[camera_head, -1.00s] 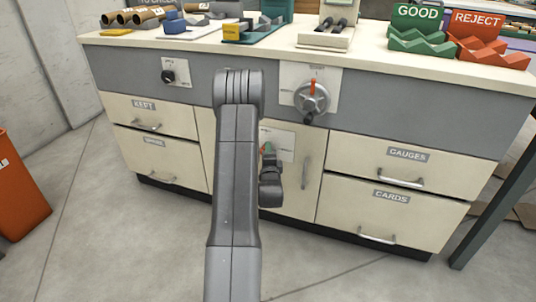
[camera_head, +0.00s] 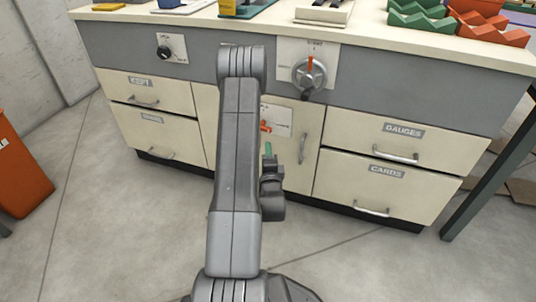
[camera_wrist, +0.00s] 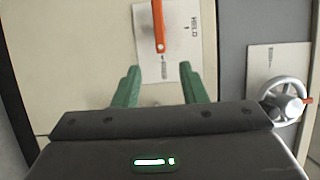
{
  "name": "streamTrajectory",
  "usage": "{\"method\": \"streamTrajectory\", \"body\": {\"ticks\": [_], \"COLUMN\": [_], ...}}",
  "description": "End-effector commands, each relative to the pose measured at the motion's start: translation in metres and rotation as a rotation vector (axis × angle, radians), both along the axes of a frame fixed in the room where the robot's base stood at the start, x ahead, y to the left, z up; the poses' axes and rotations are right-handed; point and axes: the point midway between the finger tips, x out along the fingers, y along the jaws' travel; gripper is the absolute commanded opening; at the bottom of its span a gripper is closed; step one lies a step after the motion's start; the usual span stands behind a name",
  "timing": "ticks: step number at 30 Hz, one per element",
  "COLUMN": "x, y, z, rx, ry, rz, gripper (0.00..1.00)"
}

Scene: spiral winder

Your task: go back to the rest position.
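My gripper (camera_head: 268,150) hangs in front of the pale cabinet door, just below the orange lever (camera_head: 265,126) on its white plate. In the wrist view my gripper (camera_wrist: 159,68) shows two green fingers spread apart with nothing between them. The orange lever (camera_wrist: 159,25) lies ahead of the fingertips on a plate marked HELD (camera_wrist: 185,50), with a gap between. My arm reaches down the middle of the head view and hides part of the cabinet.
A grey handwheel (camera_head: 309,74) with a red pointer is right of the arm. A black knob (camera_head: 164,52) is at left. Drawer handles (camera_head: 395,156) stick out at right. An orange bin (camera_head: 22,170) stands far left. The floor (camera_head: 110,225) in front is clear.

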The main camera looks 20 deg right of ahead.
Motion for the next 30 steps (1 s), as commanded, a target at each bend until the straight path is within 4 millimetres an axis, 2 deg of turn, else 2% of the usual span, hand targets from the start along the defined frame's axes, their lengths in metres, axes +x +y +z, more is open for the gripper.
{"method": "streamTrajectory", "body": {"ticks": [17,23,30], "x": [0.004,0.03,0.077], "y": [-0.001,-0.006,-0.016], "z": [0.0,0.0,-0.001], "rx": [0.0,-0.002,-0.002], "ry": [-0.001,-0.005,-0.004], "rz": [0.001,0.001,0.001], "gripper": [0.38,0.38,0.38]}}
